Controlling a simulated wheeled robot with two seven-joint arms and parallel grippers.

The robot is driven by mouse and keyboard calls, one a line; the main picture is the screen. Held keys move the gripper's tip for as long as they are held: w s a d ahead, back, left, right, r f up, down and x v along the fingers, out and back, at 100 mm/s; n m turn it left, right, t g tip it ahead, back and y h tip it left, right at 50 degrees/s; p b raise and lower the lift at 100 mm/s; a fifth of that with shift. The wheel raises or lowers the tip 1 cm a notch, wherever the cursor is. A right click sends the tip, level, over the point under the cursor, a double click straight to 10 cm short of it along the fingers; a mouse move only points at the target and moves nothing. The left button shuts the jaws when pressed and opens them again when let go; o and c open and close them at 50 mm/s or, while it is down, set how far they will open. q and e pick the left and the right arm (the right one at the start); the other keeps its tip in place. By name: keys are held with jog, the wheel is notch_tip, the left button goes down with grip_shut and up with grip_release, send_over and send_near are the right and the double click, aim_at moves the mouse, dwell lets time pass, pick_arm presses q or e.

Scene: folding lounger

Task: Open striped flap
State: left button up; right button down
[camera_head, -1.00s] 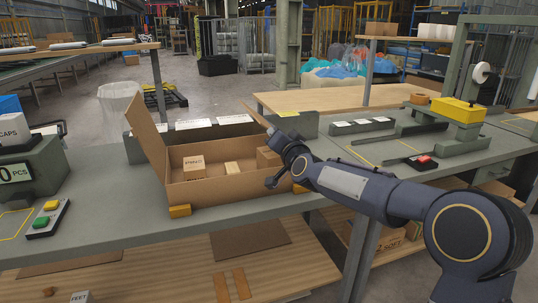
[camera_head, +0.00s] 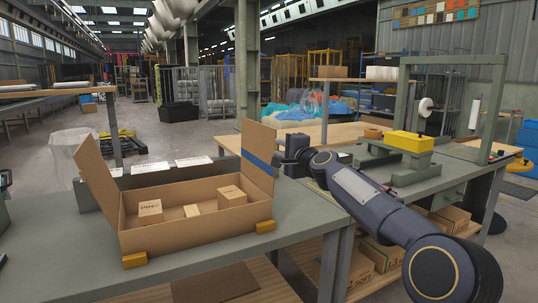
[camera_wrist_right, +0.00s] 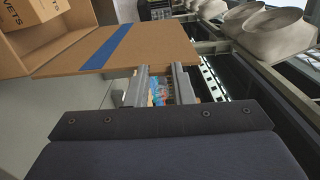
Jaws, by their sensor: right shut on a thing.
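The striped flap (camera_head: 258,150) is brown cardboard with a blue stripe and stands raised at the right end of the open cardboard box (camera_head: 190,232). In the right wrist view the striped flap (camera_wrist_right: 150,45) reaches to my fingers. My right gripper (camera_head: 284,168) is at the flap's outer side in the head view. In the wrist view my right gripper (camera_wrist_right: 160,80) is shut on the flap's edge. My left gripper is not in view.
The box's left flap (camera_head: 97,178) also stands up. Several small cartons (camera_head: 150,212) lie inside. Yellow blocks (camera_head: 134,260) sit at the box's front corners on the grey table (camera_head: 185,272). A yellow unit (camera_head: 410,141) is on the bench at right.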

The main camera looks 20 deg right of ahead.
jog(key=shift+d+f+m, duration=0.2)
jog(key=shift+d+m, duration=0.9)
jog(key=shift+d, duration=0.55)
jog(key=c, duration=1.2)
grip_release()
jog(key=shift+w, duration=0.1)
jog(key=shift+c, duration=0.2)
jog(key=shift+f, duration=0.1)
jog(key=s+b, duration=0.3)
jog(key=s, duration=0.4)
jog(key=shift+s, duration=0.4)
